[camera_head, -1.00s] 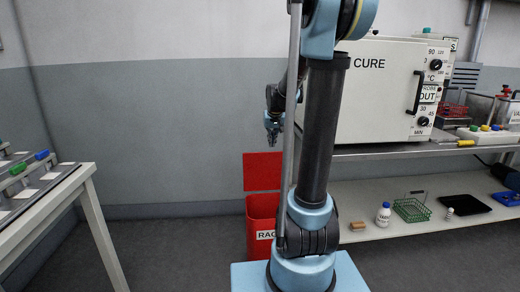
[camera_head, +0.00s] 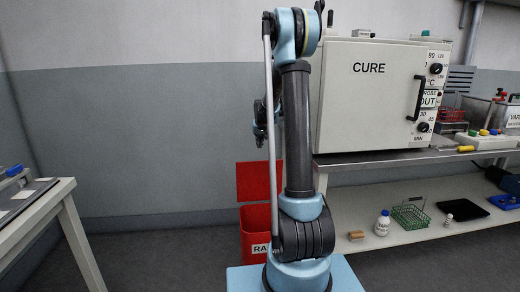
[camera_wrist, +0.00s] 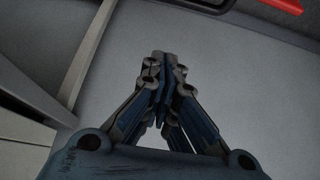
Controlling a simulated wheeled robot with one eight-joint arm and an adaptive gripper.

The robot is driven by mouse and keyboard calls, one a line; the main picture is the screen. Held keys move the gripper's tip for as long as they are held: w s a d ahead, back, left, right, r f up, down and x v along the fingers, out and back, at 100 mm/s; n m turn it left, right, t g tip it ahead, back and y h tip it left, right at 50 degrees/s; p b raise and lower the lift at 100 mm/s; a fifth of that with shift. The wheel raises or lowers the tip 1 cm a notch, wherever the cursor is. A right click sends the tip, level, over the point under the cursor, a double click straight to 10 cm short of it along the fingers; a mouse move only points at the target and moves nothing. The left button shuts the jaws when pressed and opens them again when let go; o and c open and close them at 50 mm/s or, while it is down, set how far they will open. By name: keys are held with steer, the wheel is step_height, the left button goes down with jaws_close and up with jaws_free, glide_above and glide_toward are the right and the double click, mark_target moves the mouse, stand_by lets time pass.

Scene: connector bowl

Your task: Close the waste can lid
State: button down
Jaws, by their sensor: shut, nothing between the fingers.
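The red waste can (camera_head: 254,236) stands on the floor by the wall, partly hidden behind my arm. Its label is partly covered. Its red lid (camera_head: 252,182) is open, standing upright above the can's back edge. My gripper (camera_head: 259,138) is above the lid in the head view, beside the arm column and partly hidden by it. In the wrist view my gripper (camera_wrist: 163,62) has its fingertips together, with nothing between them. A red edge (camera_wrist: 284,5) shows at the top right there; I cannot tell whether it is the can or the lid.
A large white CURE oven (camera_head: 368,100) sits on a shelf unit to the right. The lower shelf (camera_head: 400,238) holds a bottle, a green basket and a black tray. A white-legged table (camera_head: 66,215) stands at the left. The floor between table and can is clear.

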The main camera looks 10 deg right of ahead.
step_height(320, 180, down, 8)
steer(key=shift+w+a+f, duration=0.15)
steer(key=shift+w+a, duration=0.1)
steer(key=shift+a, duration=0.1)
stand_by(0.5)
